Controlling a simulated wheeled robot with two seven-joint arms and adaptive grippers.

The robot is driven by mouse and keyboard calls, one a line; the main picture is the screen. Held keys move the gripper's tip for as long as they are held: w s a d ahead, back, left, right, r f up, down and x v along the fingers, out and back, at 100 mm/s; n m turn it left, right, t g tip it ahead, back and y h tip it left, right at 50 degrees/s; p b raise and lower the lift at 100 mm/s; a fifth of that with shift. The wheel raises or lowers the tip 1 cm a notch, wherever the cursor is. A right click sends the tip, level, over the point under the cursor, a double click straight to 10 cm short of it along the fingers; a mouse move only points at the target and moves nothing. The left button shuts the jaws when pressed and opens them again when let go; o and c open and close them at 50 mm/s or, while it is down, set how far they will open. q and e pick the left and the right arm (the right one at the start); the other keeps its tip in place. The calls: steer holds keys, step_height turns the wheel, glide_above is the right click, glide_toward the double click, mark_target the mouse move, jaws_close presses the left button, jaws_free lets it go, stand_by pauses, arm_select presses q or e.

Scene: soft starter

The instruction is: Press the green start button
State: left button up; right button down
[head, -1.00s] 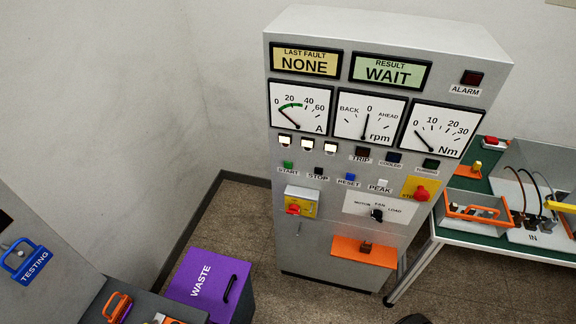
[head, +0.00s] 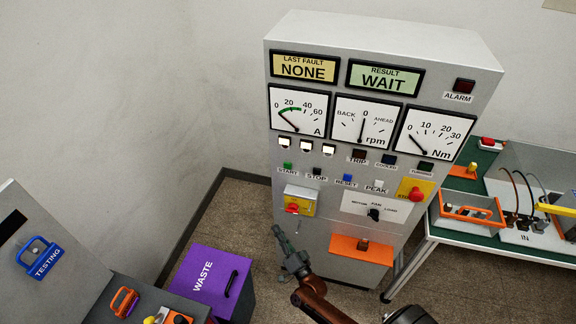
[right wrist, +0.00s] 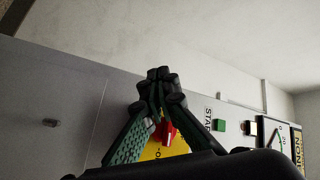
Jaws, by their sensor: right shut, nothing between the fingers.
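The green start button (head: 287,166) is on the grey cabinet front (head: 310,225), above the word START and left of a black stop button (head: 317,171). In the right wrist view the green button (right wrist: 219,125) shows to the right of the fingers. My right gripper (head: 277,230) is shut and empty, below the start button and below the yellow plate with a red switch. It also shows in the right wrist view (right wrist: 160,75), its closed fingertips in front of that plate and clear of the button. My left gripper is not in view.
The red switch on its yellow plate (head: 299,200) sits between the gripper and the button. An orange shelf (head: 361,250) juts from the cabinet. A purple waste bin (head: 208,279) stands at lower left. A green-topped bench (head: 455,228) is at right.

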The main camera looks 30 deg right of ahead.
mark_target(288, 166)
step_height(288, 166, up, 22)
steer(key=d+m+t+h+p, duration=0.1)
steer(key=m+t+h, duration=0.2)
steer(key=m, duration=0.6)
steer(key=h, duration=0.2)
steer(key=shift+w+r+t+h, duration=0.15)
steer(key=shift+t+h, duration=0.15)
steer(key=shift+h, duration=0.1)
steer(key=shift+w+d+b, duration=0.55)
steer(key=shift+w+d, duration=0.9)
steer(key=shift+d, duration=0.25)
steer(key=shift+w+d+b, duration=0.55)
steer(key=shift+w+d, duration=0.9)
steer(key=shift+d, duration=0.2)
steer(key=shift+d, duration=0.1)
steer(key=shift+w+d, duration=0.2)
steer(key=shift+w, duration=0.1)
